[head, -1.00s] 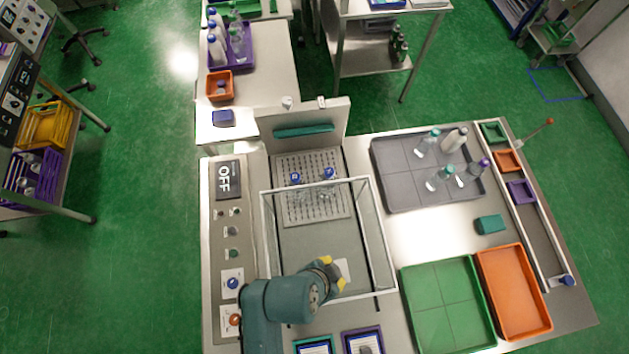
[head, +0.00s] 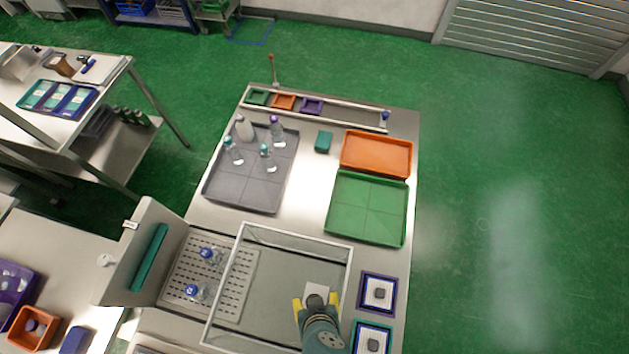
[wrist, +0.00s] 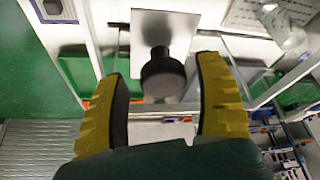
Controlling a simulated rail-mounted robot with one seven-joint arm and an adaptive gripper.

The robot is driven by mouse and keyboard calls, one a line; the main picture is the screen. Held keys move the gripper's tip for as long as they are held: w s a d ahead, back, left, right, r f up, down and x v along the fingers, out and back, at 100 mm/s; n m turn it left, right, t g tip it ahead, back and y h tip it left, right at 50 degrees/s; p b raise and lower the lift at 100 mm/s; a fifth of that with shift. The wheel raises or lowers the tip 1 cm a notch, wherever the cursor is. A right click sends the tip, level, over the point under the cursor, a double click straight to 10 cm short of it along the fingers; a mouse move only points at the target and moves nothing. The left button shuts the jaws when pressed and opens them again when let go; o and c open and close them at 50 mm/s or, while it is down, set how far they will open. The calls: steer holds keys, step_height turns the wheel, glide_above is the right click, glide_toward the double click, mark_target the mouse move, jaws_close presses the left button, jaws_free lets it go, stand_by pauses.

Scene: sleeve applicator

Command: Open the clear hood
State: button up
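The clear hood (head: 240,223) is a see-through box with a white frame. It looks lowered over the machine's deck and covers part of the perforated plate (head: 242,285). A white plate (head: 316,289) with a dark round knob (head: 314,299) is on the hood's front side. My gripper (head: 316,301) is at this knob, with yellow fingers apart. In the wrist view, the knob (wrist: 163,75) stands between the open fingers of my gripper (wrist: 163,70), in front of the white plate (wrist: 165,30). Gaps show on both sides of the knob; no contact is visible.
Blue-capped bottles (head: 207,254) stand on the perforated plate. A grey tray (head: 240,192) with several bottles, a green tray (head: 368,208) and an orange tray (head: 376,153) lie beyond the hood. Two framed pads (head: 377,293) lie right of my gripper. An upright panel (head: 142,255) stands left.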

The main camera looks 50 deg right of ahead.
steer(key=shift+r, duration=0.15)
steer(key=shift+a+r, duration=0.15)
steer(key=shift+r, duration=0.1)
steer(key=v, duration=1.1)
steer(key=shift+s, duration=0.2)
steer(key=shift+r, duration=0.1)
